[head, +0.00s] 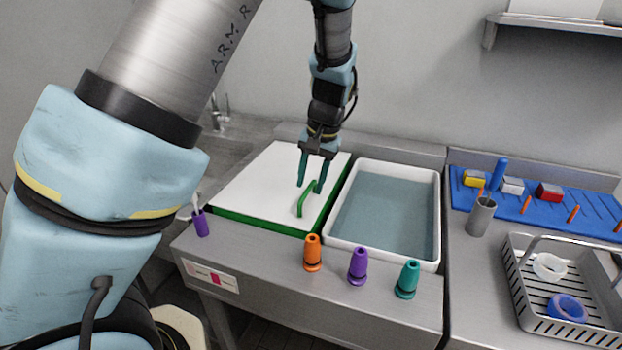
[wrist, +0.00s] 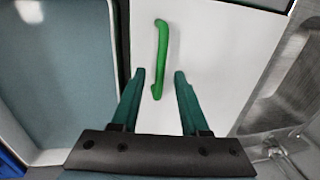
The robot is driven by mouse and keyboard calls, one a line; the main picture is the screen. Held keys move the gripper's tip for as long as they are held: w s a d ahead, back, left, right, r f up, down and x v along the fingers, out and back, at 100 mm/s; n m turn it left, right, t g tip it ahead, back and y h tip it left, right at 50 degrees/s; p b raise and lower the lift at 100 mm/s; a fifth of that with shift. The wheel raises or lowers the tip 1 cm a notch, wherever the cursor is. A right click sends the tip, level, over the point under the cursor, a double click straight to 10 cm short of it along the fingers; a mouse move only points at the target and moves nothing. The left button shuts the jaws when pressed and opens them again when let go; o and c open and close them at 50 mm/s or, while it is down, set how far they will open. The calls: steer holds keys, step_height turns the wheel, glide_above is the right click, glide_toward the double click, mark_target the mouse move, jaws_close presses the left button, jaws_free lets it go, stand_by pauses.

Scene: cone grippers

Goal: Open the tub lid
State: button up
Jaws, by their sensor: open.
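The tub lid (head: 258,185) is a flat white panel with a green front edge and a green bar handle (head: 304,203). It lies flat at the left part of the counter, beside an open tub of grey-blue liquid (head: 385,215). My gripper (head: 312,187) points down over the lid near the handle, its teal fingers open and empty. In the wrist view the handle (wrist: 158,60) stands upright in the picture, its near end between the lines of the two fingertips (wrist: 159,74), closer to the left one. I cannot tell the fingers' exact height above the lid.
Orange (head: 313,253), purple (head: 358,266) and teal (head: 407,279) cones stand along the counter's front edge. A blue mat (head: 535,207), a grey cylinder (head: 481,216) and a grey basket (head: 515,270) are at right.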

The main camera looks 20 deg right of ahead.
steer(key=shift+c, duration=0.4)
jaws_close()
stand_by(0.9)
